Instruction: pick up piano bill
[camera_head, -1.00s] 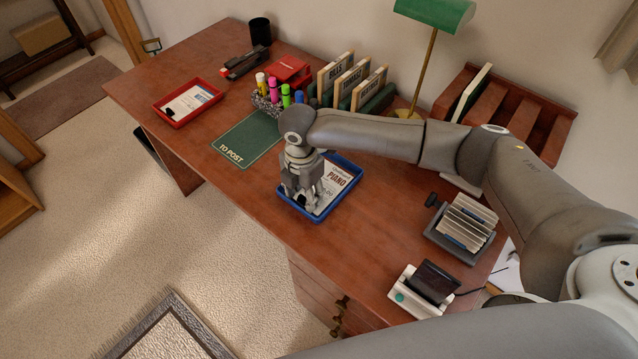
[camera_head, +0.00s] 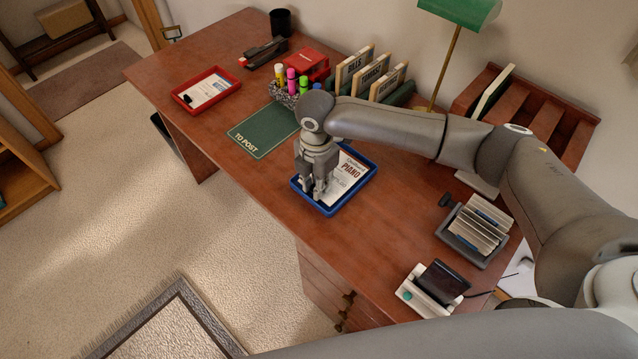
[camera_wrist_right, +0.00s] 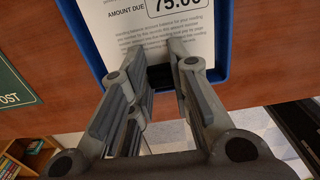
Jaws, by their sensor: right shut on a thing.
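The piano bill (camera_head: 352,172) is a white sheet with "PIANO" in red, lying in a blue tray (camera_head: 332,211) on the desk. In the right wrist view the bill (camera_wrist_right: 150,45) shows "AMOUNT DUE" and "75.00", with the tray's blue rim (camera_wrist_right: 224,50) around it. My right gripper (camera_head: 320,192) points down at the tray's near left part. In the right wrist view its fingers (camera_wrist_right: 163,80) are close together at a small black thing on the bill's lower edge, which looks like a clip. The gripper is shut on it. My left gripper is not in view.
A green "TO POST" mat (camera_head: 264,131) lies left of the blue tray. A red tray (camera_head: 206,90) with a paper stands farther left. A pen holder (camera_head: 288,95), file dividers (camera_head: 372,75) and a card file (camera_head: 474,228) stand around. Bare desk lies right of the blue tray.

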